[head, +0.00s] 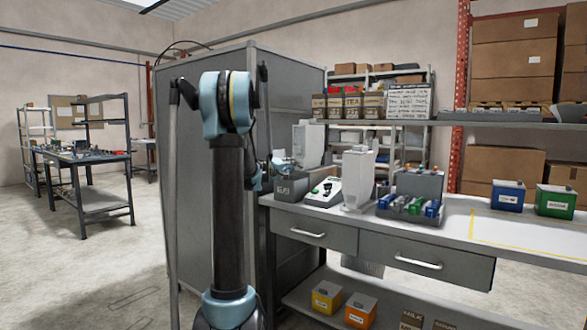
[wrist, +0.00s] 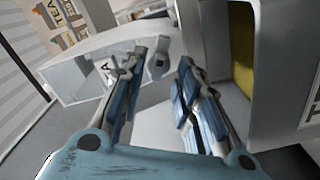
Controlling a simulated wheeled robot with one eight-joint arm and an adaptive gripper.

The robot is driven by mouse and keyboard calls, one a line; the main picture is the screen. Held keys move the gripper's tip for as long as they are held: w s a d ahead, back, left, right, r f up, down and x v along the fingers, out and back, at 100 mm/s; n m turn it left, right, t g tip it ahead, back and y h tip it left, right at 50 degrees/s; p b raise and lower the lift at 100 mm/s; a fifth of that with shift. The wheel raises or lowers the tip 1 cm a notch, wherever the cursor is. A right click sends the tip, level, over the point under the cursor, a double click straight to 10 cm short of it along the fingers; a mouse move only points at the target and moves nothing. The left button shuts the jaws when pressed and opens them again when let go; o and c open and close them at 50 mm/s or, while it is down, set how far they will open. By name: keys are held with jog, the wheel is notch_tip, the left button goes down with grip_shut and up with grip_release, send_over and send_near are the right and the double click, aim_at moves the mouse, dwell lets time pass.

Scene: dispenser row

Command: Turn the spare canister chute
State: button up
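Two pale canisters stand on the grey workbench: one at the back left (head: 307,145) and one nearer the middle (head: 358,178). Which is the spare cannot be told from the head view. My gripper (head: 284,163) is beside the back left canister, partly hidden behind my arm. In the wrist view its two blue-and-grey fingers (wrist: 163,62) are apart with nothing between them.
A white-and-grey device with a green button (head: 323,192) stands between the canisters. A grey rack with blue and green items (head: 410,205) is to the right. Blue (head: 508,195) and green (head: 555,201) bins stand further right. A tall grey cabinet (head: 290,75) stands behind my arm.

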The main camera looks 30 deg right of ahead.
jog(key=shift+x, duration=1.75)
jog(key=shift+c, duration=0.6)
grip_shut()
jog(key=shift+w, duration=0.1)
jog(key=shift+s, duration=0.2)
